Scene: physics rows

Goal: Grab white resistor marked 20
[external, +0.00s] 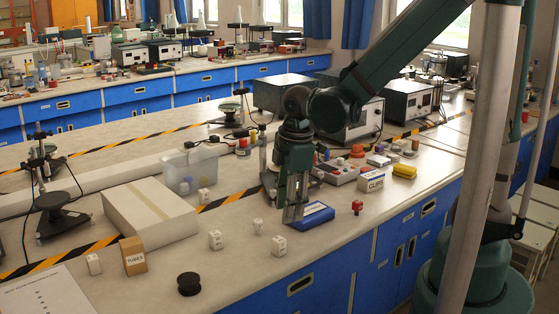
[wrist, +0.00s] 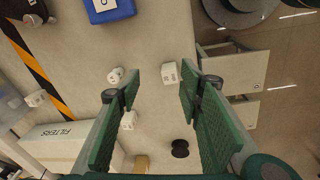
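Several small white blocks with dark markings lie on the bench; I cannot read which one says 20. One block (external: 279,246) is near the front edge, just below and left of my gripper (external: 293,217); it also shows in the wrist view (wrist: 169,72), ahead between the fingertips. A second block (external: 258,226) is beside the left fingertip in the wrist view (wrist: 115,75). A third block (external: 215,240) is farther left and shows partly beside the left finger (wrist: 128,120). A fourth block (external: 204,195) stands near the clear bin. My gripper (wrist: 160,86) is open, empty and above the bench.
A blue box (external: 304,215) lies close behind my gripper. A black spool (external: 188,284), a brown box (external: 133,256) and a large white box (external: 150,215) stand to the left. A red object (external: 357,207) and a box marked CLIPS (external: 377,179) are to the right.

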